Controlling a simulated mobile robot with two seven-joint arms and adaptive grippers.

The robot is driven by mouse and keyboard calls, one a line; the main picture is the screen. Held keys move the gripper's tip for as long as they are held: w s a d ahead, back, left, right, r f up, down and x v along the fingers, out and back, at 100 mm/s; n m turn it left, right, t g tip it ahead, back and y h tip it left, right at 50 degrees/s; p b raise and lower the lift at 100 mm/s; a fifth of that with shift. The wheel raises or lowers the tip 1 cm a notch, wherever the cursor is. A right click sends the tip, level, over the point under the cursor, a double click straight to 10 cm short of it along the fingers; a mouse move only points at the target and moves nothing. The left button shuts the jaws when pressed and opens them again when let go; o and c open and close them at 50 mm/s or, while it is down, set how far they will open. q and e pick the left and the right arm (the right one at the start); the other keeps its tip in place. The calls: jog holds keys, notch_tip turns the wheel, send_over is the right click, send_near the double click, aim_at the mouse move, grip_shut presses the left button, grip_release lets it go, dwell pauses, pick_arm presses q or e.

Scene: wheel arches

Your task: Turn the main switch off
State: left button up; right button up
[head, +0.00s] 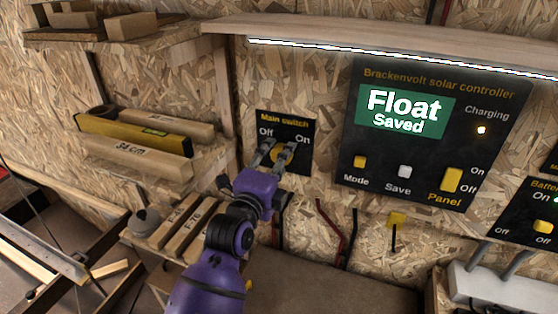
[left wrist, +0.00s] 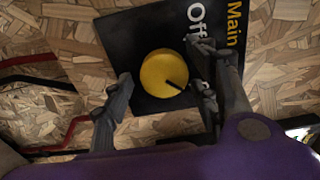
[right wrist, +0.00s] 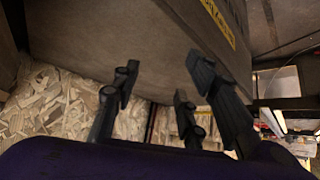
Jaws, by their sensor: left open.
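The main switch is a yellow round knob (left wrist: 163,73) on a black panel (head: 301,128) with Off at left and On at right. In the left wrist view the knob's dark mark points to the lower right, away from the Off lettering, on the On side. My left gripper (head: 279,148) is open at the panel, with its fingers on either side of the knob; it also shows in the left wrist view (left wrist: 160,85). I cannot tell whether the fingers touch the knob. My right gripper (right wrist: 160,82) is open and empty, outside the head view.
A solar controller (head: 431,130) with a lit screen and several switches is right of the panel. A shelf with a yellow level (head: 133,136) and wood blocks is at left. Dark wires hang below. A brown box-like surface (right wrist: 110,40) is close to my right gripper.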

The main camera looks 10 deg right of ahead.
pick_arm(q)
jog(key=shift+w+d, duration=0.15)
pick_arm(e)
jog(key=shift+w+a+r, duration=0.1)
jog(key=shift+w+r, duration=0.05)
jog(key=shift+w, duration=0.05)
pick_arm(q)
jog(key=shift+c, duration=0.4)
jog(key=c, duration=1)
pick_arm(e)
jog(key=shift+a, duration=0.1)
jog(key=shift+w+r, duration=0.1)
